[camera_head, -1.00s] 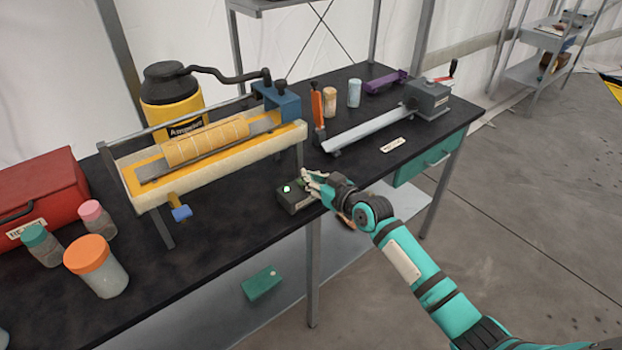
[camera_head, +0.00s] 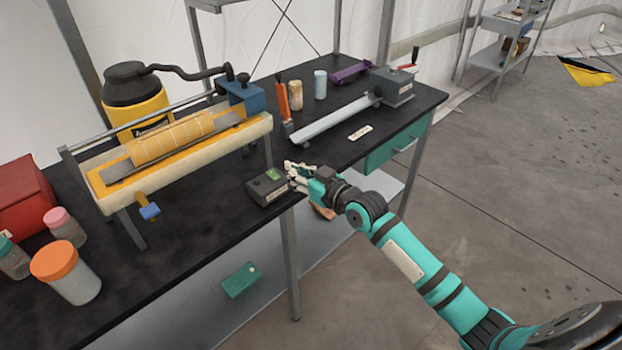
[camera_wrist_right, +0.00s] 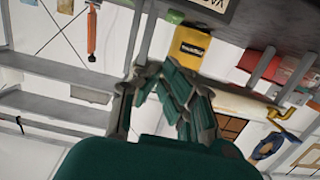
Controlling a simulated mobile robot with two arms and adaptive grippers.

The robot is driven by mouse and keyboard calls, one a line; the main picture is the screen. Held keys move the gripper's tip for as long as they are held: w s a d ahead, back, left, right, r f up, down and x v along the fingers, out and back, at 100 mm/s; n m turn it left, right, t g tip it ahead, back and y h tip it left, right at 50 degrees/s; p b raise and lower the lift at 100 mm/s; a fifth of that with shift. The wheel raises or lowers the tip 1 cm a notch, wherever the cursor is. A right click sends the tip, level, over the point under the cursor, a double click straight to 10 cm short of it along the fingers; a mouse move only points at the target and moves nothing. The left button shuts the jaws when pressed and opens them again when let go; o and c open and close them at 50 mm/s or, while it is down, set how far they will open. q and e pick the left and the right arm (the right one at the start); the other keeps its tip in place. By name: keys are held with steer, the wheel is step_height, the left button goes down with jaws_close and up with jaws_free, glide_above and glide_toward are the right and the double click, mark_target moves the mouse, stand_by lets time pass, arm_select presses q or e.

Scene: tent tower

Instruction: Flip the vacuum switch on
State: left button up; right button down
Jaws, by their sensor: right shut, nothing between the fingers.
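A small dark grey box (camera_head: 266,187) with a green patch on top and a pale label on its front sits at the front edge of the black workbench. It looks like the vacuum switch box. My right gripper (camera_head: 294,176) is shut and empty, close beside the box's right side. I cannot tell whether it touches the box. In the right wrist view the gripper's fingers (camera_wrist_right: 160,90) are together, and a lettered pale label (camera_wrist_right: 212,8) is cut off at the top edge. The switch's own position is too small to tell. My left gripper is not in view.
A slanted trough rig (camera_head: 180,145) and a yellow canister (camera_head: 135,115) stand behind the box. Jars, including an orange-lidded one (camera_head: 64,272), and a red case (camera_head: 25,195) stand left. A long metal tool (camera_head: 335,120) lies at the right. The lower shelf holds a green box (camera_head: 241,281).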

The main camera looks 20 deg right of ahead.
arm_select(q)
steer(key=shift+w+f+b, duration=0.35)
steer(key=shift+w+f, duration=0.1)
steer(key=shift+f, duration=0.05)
arm_select(e)
steer(key=v, duration=0.4)
steer(key=shift+s+d+f, duration=0.1)
steer(key=shift+s+f, duration=0.1)
steer(key=shift+s, duration=0.2)
steer(key=shift+f, duration=0.1)
